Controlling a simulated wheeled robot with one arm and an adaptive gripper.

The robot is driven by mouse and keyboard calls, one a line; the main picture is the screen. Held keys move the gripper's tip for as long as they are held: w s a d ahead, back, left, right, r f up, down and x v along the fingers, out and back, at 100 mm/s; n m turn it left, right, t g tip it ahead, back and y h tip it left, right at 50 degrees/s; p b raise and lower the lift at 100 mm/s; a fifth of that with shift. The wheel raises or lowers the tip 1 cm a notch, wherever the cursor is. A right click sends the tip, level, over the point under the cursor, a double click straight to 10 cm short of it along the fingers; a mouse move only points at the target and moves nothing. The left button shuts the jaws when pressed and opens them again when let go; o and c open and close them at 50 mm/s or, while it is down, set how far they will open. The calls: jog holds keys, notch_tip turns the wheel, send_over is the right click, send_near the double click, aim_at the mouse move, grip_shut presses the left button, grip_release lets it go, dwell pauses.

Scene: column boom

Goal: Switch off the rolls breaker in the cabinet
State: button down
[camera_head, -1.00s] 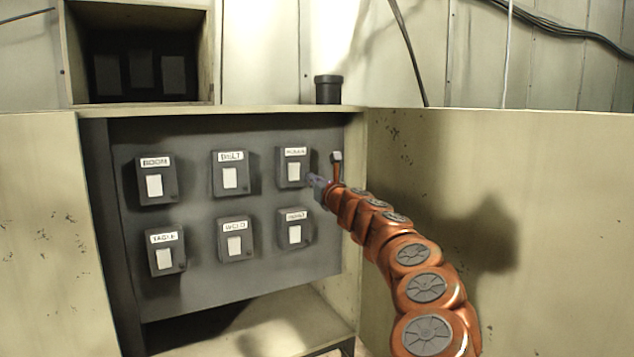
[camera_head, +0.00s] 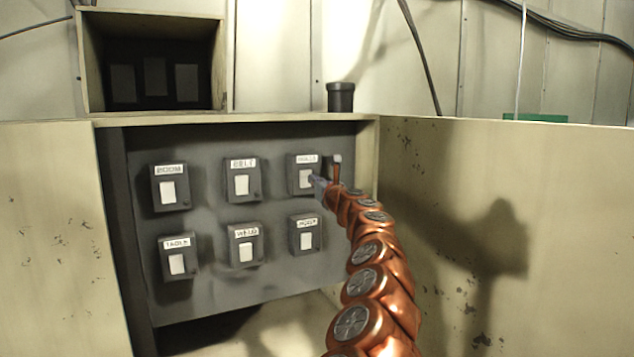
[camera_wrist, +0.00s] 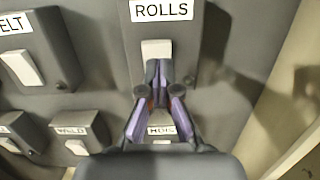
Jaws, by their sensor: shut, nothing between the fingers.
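The rolls breaker is a dark grey box (camera_head: 294,181) at the top right of the panel, with a white label and a white rocker. In the wrist view its label (camera_wrist: 162,10) reads ROLLS, and the upper part of its white rocker (camera_wrist: 156,47) shows. My gripper (camera_head: 318,182) reaches in from the right, in front of this breaker. In the wrist view my gripper (camera_wrist: 159,70) is shut and empty, its fingertips over the lower part of the rocker. They hide that part; I cannot tell whether they touch it.
The belt breaker (camera_head: 241,181) is to the left and another breaker (camera_head: 305,235) is directly below. Several similar breakers share the panel (camera_head: 210,222). Open cabinet doors stand at left (camera_head: 55,230) and right (camera_head: 440,200), the right one close beside my arm.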

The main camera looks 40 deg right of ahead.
aim_at(306, 179)
jog(key=shift+p+x, duration=0.45)
jog(key=shift+x, duration=0.8)
jog(key=shift+w, duration=0.1)
jog(key=shift+a+r, duration=0.1)
